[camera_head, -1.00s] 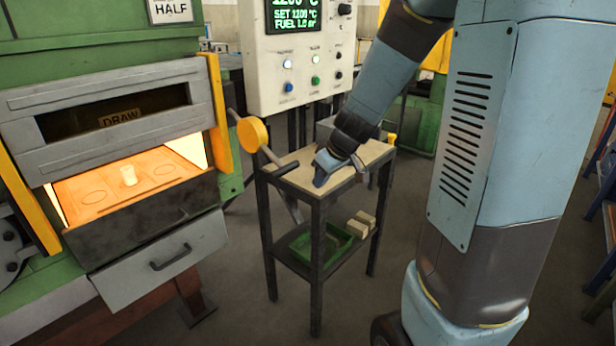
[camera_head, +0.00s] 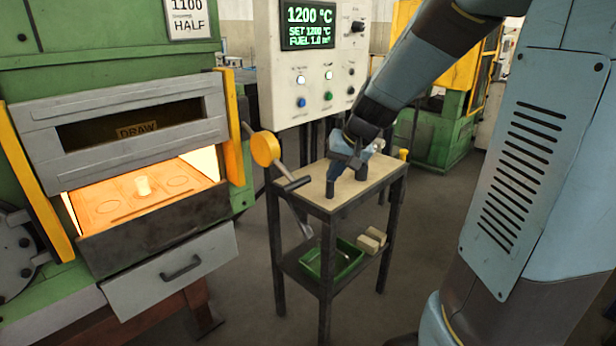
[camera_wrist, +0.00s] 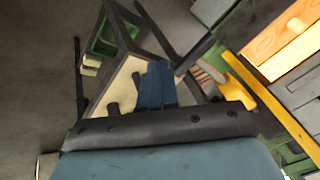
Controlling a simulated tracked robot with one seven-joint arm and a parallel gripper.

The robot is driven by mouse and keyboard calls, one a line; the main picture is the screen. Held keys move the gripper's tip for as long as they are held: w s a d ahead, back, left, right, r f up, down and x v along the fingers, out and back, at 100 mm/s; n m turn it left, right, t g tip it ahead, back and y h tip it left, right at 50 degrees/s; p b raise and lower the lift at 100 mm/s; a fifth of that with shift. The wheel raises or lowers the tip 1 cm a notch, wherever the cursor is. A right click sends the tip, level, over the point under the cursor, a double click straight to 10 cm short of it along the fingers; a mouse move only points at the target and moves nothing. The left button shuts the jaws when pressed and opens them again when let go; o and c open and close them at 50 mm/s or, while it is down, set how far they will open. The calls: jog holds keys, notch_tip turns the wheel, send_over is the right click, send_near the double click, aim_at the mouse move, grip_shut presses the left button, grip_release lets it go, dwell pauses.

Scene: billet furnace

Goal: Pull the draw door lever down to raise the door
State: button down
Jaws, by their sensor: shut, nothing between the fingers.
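The grey draw door panel (camera_head: 85,155), with a dark slot and a DRAW label, stands above an uncovered, glowing opening. A bright billet (camera_head: 143,185) stands on the orange hearth (camera_head: 110,205) inside. My gripper (camera_head: 345,180) is shut and empty, over the small table to the right of the handle and apart from it. In the wrist view my gripper's blue fingers (camera_wrist: 157,85) point toward the table.
The small table (camera_head: 320,203) has a wooden top and stands close beside the lever. Its lower shelf holds a green tray (camera_head: 335,262) and pale blocks (camera_head: 370,241). A control panel (camera_head: 310,90) is behind. Grey floor in front of the table is clear.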

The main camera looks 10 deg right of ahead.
notch_tip(320, 180, up, 6)
jog(key=w+a+m, duration=0.1)
jog(key=m, duration=0.9)
send_near(302, 185)
notch_tip(302, 185, down, 5)
jog(key=w, duration=0.2)
jog(key=shift+w+a+f, duration=0.1)
jog(key=shift+w+a, duration=0.1)
jog(key=shift+a, duration=0.2)
jog(key=shift+w+a+f, duration=0.1)
jog(key=shift+w+a, duration=0.1)
jog(key=shift+a, duration=0.2)
jog(key=shift+f, duration=0.15)
jog(key=x, duration=0.4)
jog(key=shift+s+d+f, duration=0.1)
jog(key=shift+s+f, duration=0.15)
jog(key=shift+f, duration=0.1)
